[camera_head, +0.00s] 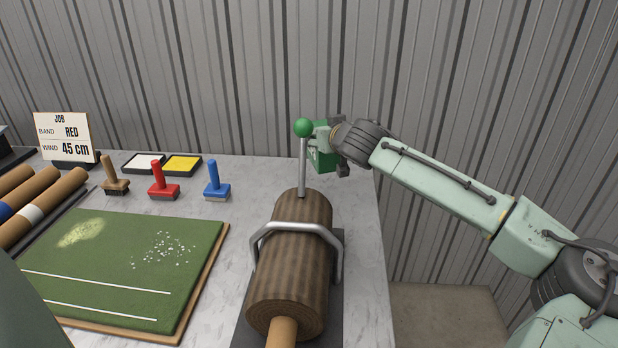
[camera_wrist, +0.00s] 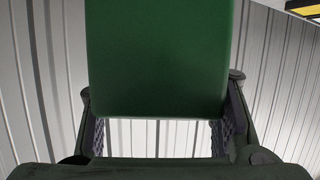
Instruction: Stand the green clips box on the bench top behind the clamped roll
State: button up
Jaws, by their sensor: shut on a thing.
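The green clips box (camera_head: 322,158) is in my gripper (camera_head: 326,142), beyond the far end of the clamped roll and partly hidden by the gripper and the lever. In the wrist view the box (camera_wrist: 158,60) fills the upper middle, between the two fingers of my gripper (camera_wrist: 160,130). The clamped roll (camera_head: 290,250) is brown and striped, lying lengthwise under a grey metal clamp bar (camera_head: 298,229). The bench top (camera_head: 365,240) is pale marbled.
A lever with a green knob (camera_head: 303,128) rises at the roll's far end, close to the box. Red (camera_head: 162,182) and blue (camera_head: 215,182) stamps, a brown stamp (camera_head: 112,178) and a turf mat (camera_head: 120,262) lie left. The corrugated wall (camera_head: 230,70) stands behind.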

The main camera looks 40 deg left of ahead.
aim_at(330, 171)
notch_tip(330, 171, down, 9)
jog(key=shift+f+p, duration=0.15)
jog(key=shift+p, duration=0.65)
jog(key=o, duration=1.5)
jog(key=shift+d, duration=0.1)
jog(key=shift+s+d, duration=0.1)
jog(key=b+v, duration=0.3)
jog(key=v, duration=0.7)
jog(key=shift+d+b, duration=0.2)
jog(key=shift+b, duration=0.15)
jog(key=shift+s+d+r, duration=0.3)
jog(key=shift+s+d, duration=0.15)
jog(key=shift+d, duration=0.05)
